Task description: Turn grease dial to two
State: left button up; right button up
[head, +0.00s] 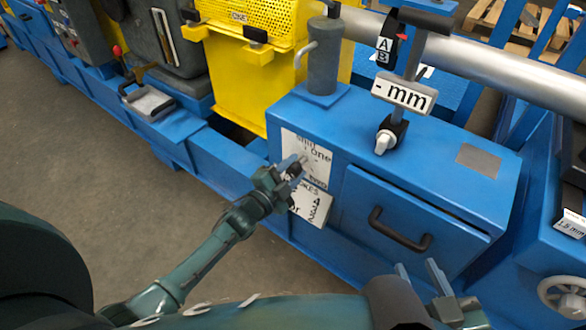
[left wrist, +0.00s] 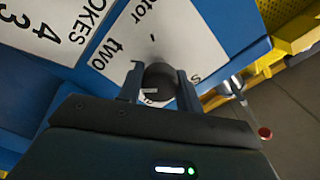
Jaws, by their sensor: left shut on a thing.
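The grease dial is a dark round knob (left wrist: 158,76) on a white plate (left wrist: 120,50) in the left wrist view. The plate reads "two" to the left of the knob. In the head view the plate (head: 322,152) is on the blue cabinet's front, with "one" legible at its upper right. My left gripper (head: 289,172) is shut on the knob, one finger on each side, and it also shows in the left wrist view (left wrist: 159,88). The gripper covers much of the dial, so its exact setting cannot be told. My right gripper (head: 421,275) is open and empty, before the drawer.
A second white plate (head: 312,206), reading "OKES" with numbers, is just below. A drawer with a dark handle (head: 398,230) is to the right. Open floor lies at left.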

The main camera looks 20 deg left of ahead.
pick_arm(q)
jog(key=shift+m, duration=0.5)
jog(key=o, duration=1)
jog(key=p+v, duration=0.2)
jog(key=v, duration=1.1)
jog(key=shift+p, duration=0.3)
pick_arm(e)
jog(key=shift+s+d+r+m+g+h, duration=0.3)
jog(key=shift+s+r+m+g, duration=0.1)
jog(key=shift+s+r+g, duration=0.15)
pick_arm(q)
jog(key=shift+s, duration=0.2)
pick_arm(e)
jog(key=shift+f, duration=0.1)
